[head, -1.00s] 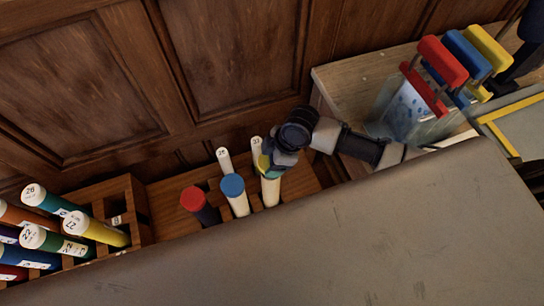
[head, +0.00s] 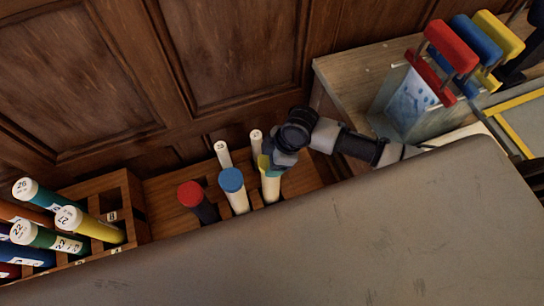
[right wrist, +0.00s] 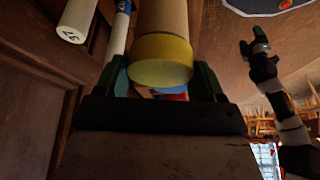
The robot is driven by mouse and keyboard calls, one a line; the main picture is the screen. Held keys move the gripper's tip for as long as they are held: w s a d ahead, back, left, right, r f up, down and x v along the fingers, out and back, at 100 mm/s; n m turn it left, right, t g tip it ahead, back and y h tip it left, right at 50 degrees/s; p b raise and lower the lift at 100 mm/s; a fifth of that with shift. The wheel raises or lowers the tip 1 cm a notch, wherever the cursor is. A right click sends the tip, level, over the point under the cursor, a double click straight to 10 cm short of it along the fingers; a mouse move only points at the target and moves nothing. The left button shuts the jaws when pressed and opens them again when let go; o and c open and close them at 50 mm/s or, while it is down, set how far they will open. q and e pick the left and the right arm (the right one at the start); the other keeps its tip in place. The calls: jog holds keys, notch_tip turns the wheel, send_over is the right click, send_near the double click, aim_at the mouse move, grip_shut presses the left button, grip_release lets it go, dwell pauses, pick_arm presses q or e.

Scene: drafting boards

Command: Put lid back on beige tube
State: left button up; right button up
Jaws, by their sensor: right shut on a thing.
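The beige tube (head: 271,189) stands in the wooden rack, right of the blue-capped tube. My right gripper (head: 269,162) is at its top end, shut on the yellow lid (head: 263,164). In the right wrist view, the yellow lid (right wrist: 161,61) sits between the fingers of the right gripper (right wrist: 163,80), in line with the end of the beige tube (right wrist: 163,18). The lid appears to touch the tube's end; I cannot tell how far it is seated. My left gripper (right wrist: 253,43) shows small in the right wrist view, its fingers apart and empty.
A blue-capped tube (head: 233,190), a red-capped tube (head: 198,203) and two white tubes (head: 223,154) stand close by. Another rack (head: 133,205) with several coloured tubes is at left. The grey board (head: 330,230) fills the foreground; the panelled wall (head: 230,60) is behind.

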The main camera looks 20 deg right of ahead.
jog(key=shift+r+p, duration=0.1)
jog(key=shift+p, duration=0.55)
dwell(0.7)
jog(key=shift+f, duration=0.2)
dwell(0.8)
jog(key=shift+p, duration=0.5)
dwell(0.5)
jog(key=o, duration=1)
jog(key=shift+r, duration=0.1)
jog(key=shift+r+p, duration=3.45)
jog(key=shift+p, duration=0.25)
